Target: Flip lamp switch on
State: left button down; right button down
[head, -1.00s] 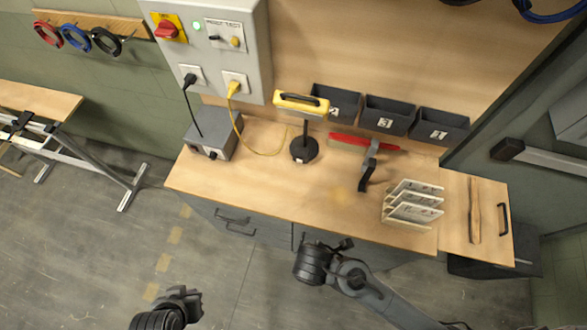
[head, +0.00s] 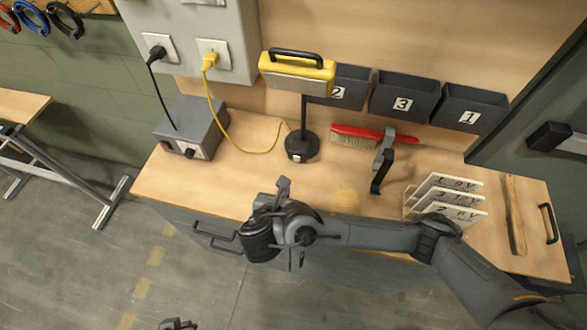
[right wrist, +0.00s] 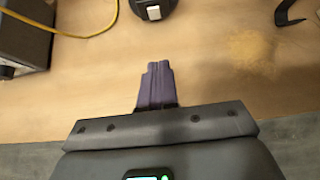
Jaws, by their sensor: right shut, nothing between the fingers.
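The lamp has a yellow head (head: 297,72) with a black handle, on a thin black stand with a round black base (head: 302,147). A small white switch (head: 296,157) is on the front of the base. In the right wrist view the base (right wrist: 152,5) is cut by the top edge, and its switch (right wrist: 153,13) is visible. My right gripper (head: 283,184) is over the bench's front part, in front of the base and apart from it. Its fingers (right wrist: 157,84) are shut and empty, pointing toward the switch. My left gripper (head: 178,323) barely shows at the bottom edge.
A grey box (head: 188,128) stands left of the lamp, with a yellow cable (head: 240,147) running near it. A red brush (head: 365,135), a black clamp (head: 382,168) and a rack of cards (head: 445,193) are to the right. Dark bins (head: 403,97) are behind.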

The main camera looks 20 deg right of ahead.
aim_at(296, 159)
jog(key=shift+w+r, duration=0.25)
jog(key=shift+w, duration=0.05)
jog(key=b+x, duration=0.2)
jog(key=x, duration=0.7)
jog(key=shift+d+f, duration=0.15)
jog(key=w+d, duration=0.1)
jog(key=w, duration=0.1)
jog(key=shift+w+d, duration=0.75)
jog(key=shift+w, duration=0.2)
